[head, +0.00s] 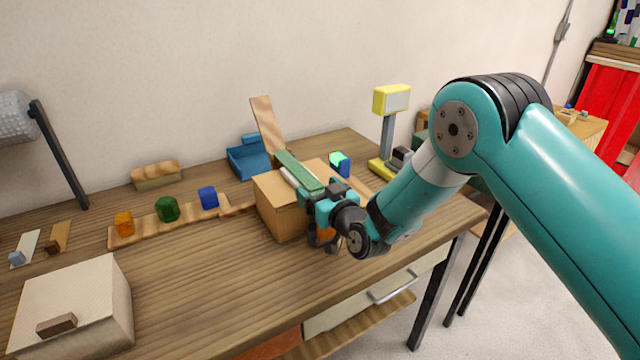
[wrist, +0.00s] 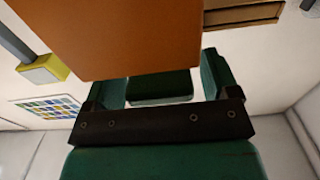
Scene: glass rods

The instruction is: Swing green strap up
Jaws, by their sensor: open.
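The green strap (head: 298,171) is a long flat bar lying across the top of a tan box (head: 270,205). Its near end reaches the box's front edge by my gripper (head: 318,212). My gripper is at the box's front right, with its jaws open. In the wrist view, a dark green piece (wrist: 160,88), probably the strap's end, shows between the two spread fingers of my gripper (wrist: 162,85). I cannot tell whether they touch it. The box's orange-brown face (wrist: 130,35) fills the upper part of that view. The gripper partly hides the box's front right side.
A wooden flap (head: 266,125) stands tilted behind the box. A pale rod (head: 290,178) lies beside the strap. A blue tray (head: 248,160), a green-blue block (head: 340,163) and a yellow-headed stand (head: 387,135) are near. A plank (head: 185,216) with coloured blocks lies left.

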